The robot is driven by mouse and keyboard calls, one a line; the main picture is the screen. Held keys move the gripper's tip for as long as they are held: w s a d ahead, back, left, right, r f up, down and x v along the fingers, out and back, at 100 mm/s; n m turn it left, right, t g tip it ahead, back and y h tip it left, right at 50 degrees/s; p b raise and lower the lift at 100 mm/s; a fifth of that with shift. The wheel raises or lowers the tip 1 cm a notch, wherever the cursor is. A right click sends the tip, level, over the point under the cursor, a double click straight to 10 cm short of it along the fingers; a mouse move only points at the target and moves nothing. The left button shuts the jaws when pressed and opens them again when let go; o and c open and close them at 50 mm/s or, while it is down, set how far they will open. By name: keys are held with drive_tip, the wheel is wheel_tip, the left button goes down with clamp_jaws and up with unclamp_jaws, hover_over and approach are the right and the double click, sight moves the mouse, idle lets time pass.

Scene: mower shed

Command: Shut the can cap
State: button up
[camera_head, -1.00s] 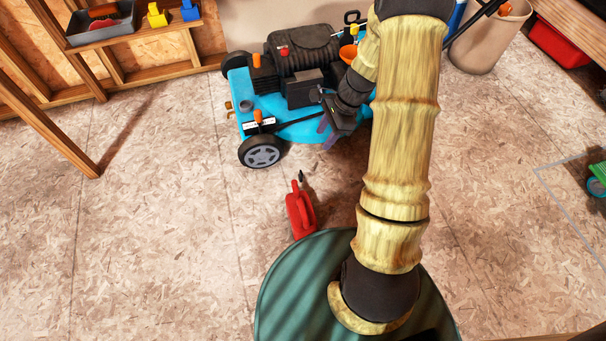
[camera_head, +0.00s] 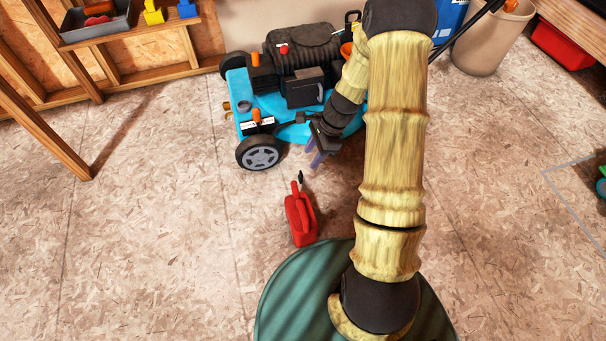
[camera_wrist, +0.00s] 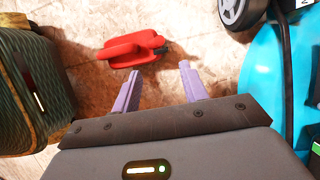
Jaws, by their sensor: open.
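The red can (camera_head: 299,217) stands on the floor in front of the mower, with a handle on its side. A small black piece (camera_head: 300,177) shows at its top end; whether this is the cap, and whether it is open or shut, I cannot tell. My gripper (camera_head: 317,159), with purple fingers, is above and to the right of the can's top, beside the mower, and apart from the can. In the wrist view, the fingers (camera_wrist: 159,71) are spread and empty, and the red can (camera_wrist: 125,51) lies beyond them, slightly left of centre.
The blue mower (camera_head: 290,100) stands just behind the can, close to my gripper; its body (camera_wrist: 278,85) fills the right of the wrist view. A wooden shelf with a grey tray (camera_head: 97,30) is at the back left. The floor (camera_head: 150,230) left of the can is clear.

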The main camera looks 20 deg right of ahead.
sight(301, 173)
drive_tip(key=b+x, duration=0.4)
drive_tip(key=x, duration=0.4)
drive_tip(key=shift+a+f+b, duration=0.1)
drive_tip(key=shift+b, duration=0.2)
drive_tip(key=shift+c, duration=0.4)
clamp_jaws()
